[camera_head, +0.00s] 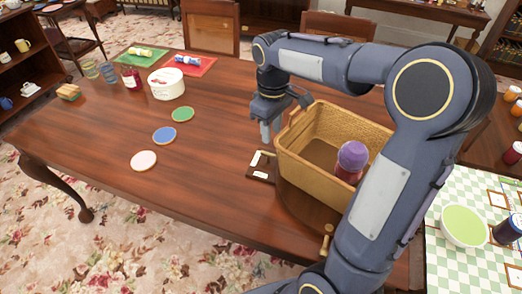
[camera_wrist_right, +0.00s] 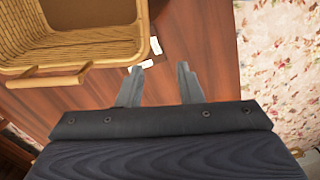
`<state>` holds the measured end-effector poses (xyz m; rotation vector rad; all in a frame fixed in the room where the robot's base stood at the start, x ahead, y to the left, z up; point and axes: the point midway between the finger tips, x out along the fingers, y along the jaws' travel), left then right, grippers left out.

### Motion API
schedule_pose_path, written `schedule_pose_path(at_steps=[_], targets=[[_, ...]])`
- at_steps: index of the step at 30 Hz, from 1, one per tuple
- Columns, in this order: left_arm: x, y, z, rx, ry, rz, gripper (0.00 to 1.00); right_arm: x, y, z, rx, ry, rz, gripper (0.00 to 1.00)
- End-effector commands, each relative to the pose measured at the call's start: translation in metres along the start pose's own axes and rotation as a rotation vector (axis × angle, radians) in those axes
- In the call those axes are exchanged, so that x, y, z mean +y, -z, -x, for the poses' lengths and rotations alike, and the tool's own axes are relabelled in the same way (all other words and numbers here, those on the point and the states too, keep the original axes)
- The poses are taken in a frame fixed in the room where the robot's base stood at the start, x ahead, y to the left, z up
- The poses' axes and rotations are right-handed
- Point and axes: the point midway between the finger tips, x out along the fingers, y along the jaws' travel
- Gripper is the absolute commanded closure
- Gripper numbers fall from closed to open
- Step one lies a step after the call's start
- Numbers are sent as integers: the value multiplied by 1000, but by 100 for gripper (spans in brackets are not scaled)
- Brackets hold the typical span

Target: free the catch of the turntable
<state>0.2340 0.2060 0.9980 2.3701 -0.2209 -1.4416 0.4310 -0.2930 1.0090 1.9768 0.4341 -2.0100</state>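The turntable (camera_head: 302,205) is a round wooden disc on the table, mostly hidden under a wicker basket (camera_head: 290,160). The catch (camera_head: 262,166) is a small dark plate with white labels and a pale lever, at the disc's left edge. In the wrist view part of the catch (camera_wrist_right: 147,63) shows just beyond the left fingertip, beside the basket (camera_wrist_right: 75,50). My right gripper (camera_head: 269,132) points down above and behind the catch. Its fingers (camera_wrist_right: 160,78) are apart with nothing between them. Which way the lever is set is too small to tell. My left gripper is out of view.
A purple-lidded jar (camera_head: 351,160) stands in the basket. A brass knob (camera_head: 325,245) is near the table's front edge. Several coasters (camera_head: 165,134), a white tub (camera_head: 166,84) and glasses are farther left. The table between coasters and catch is clear.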

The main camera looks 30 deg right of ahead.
Motion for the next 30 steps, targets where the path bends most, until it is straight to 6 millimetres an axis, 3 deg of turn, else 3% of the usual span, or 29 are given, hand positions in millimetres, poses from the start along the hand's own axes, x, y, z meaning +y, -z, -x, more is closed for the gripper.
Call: schedule_pose_path(at_steps=[1, 6, 12, 17, 30], targets=[[-2, -2, -3, 0, 0, 0, 71, 13, 21, -19, -65, -12, 49, 67], [-3, -4, -7, 0, 0, 0, 71, 43, 67, -63, -240, -49, 185, 67], [-4, -4, -9, 0, 0, 0, 71, 58, 92, -98, -357, -68, 265, 67], [-4, -5, -9, 0, 0, 0, 71, 62, 94, -113, -383, -71, 282, 67], [-4, -4, -8, 0, 0, 0, 71, 69, 71, -170, -382, -70, 280, 67]])
